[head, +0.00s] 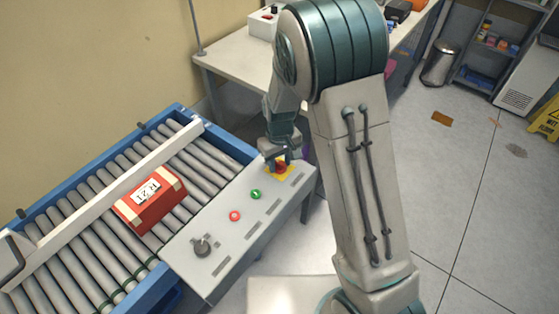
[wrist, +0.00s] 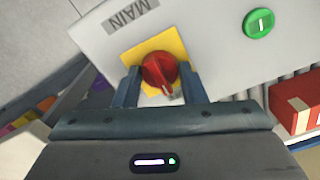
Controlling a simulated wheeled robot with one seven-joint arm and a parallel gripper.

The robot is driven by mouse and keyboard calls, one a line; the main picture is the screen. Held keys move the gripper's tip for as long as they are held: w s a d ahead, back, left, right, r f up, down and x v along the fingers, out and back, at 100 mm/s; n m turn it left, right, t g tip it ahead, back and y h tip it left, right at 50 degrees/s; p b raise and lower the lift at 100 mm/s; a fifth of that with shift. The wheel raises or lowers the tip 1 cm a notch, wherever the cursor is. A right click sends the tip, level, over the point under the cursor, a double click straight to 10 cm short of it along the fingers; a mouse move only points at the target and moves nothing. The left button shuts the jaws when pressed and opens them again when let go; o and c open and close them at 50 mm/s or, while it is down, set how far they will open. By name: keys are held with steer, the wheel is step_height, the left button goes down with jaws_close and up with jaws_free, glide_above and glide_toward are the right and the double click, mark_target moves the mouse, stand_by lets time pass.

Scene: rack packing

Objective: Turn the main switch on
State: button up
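The main switch (wrist: 158,70) is a red rotary knob on a yellow plate (wrist: 143,48), beside a label reading MAIN (wrist: 131,14) in the wrist view. My gripper (wrist: 160,75) is open, with one finger on each side of the red knob. I cannot tell whether the fingers touch it. In the head view, my gripper (head: 275,162) is over the yellow plate (head: 284,173) at the far end of the grey control panel (head: 222,230), and mostly hides the knob.
The panel also carries a green button (head: 256,194), a red button (head: 235,216) and a dark rotary knob (head: 202,247). A red box labelled R 21 (head: 146,206) lies on the roller conveyor (head: 185,135) beside the panel. A table (head: 230,55) stands behind.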

steer(key=shift+m, duration=0.4)
steer(key=m, duration=0.3)
steer(key=shift+m+b, duration=0.4)
steer(key=m, duration=0.4)
steer(key=m+p, duration=0.1)
steer(key=m, duration=0.4)
steer(key=shift+r, duration=0.1)
steer(key=shift+m+p, duration=0.6)
steer(key=shift+m, duration=1.4)
steer(key=o, duration=1)
